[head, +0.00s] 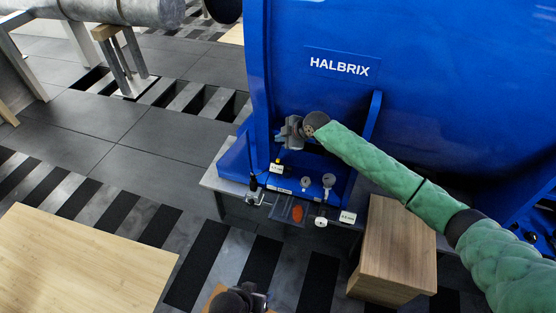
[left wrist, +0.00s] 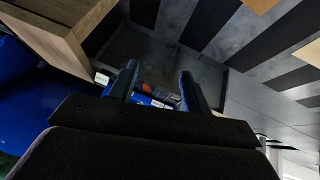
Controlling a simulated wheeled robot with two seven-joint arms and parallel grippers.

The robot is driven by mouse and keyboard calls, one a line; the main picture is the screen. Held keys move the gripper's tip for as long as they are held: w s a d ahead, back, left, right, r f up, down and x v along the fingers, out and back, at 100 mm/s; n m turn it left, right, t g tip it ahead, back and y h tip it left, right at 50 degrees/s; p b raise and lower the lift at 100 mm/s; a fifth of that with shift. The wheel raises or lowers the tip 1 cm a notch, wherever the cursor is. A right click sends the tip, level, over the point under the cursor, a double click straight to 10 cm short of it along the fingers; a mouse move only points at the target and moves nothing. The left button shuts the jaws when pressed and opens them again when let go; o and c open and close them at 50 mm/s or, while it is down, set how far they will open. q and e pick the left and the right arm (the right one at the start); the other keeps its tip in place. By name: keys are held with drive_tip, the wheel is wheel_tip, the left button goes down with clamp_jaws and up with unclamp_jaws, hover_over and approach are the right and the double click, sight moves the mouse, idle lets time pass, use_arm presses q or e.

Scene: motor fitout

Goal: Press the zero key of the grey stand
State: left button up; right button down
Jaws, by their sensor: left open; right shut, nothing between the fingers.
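At the foot of the big blue motor, small gauge-like pieces stand on a ledge.
The blue motor (head: 420,60) marked HALBRIX fills the upper right. A wooden box (head: 395,245) stands right of the ledge. A wooden tabletop (head: 80,260) is at lower left. Open floor lies at left.

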use_arm(q)
drive_tip(key=shift+f, duration=0.1)
use_arm(e)
drive_tip(key=b, duration=0.5)
hover_over(278, 161)
drive_tip(key=d, duration=0.1)
wheel_tip(278, 161, down, 7)
drive_tip(key=shift+f, duration=0.15)
use_arm(q)
wheel_tip(278, 161, down, 19)
drive_tip(key=s+t, duration=0.1)
drive_tip(key=t, duration=0.1)
drive_tip(key=shift+s+b, duration=0.15)
drive_tip(key=shift+b, duration=0.15)
use_arm(e)
drive_tip(key=shift+f, duration=0.75)
use_arm(q)
drive_tip(key=shift+d, duration=0.1)
use_arm(e)
drive_tip(key=shift+f, duration=0.1)
idle(0.6)
drive_tip(key=shift+f, duration=0.3)
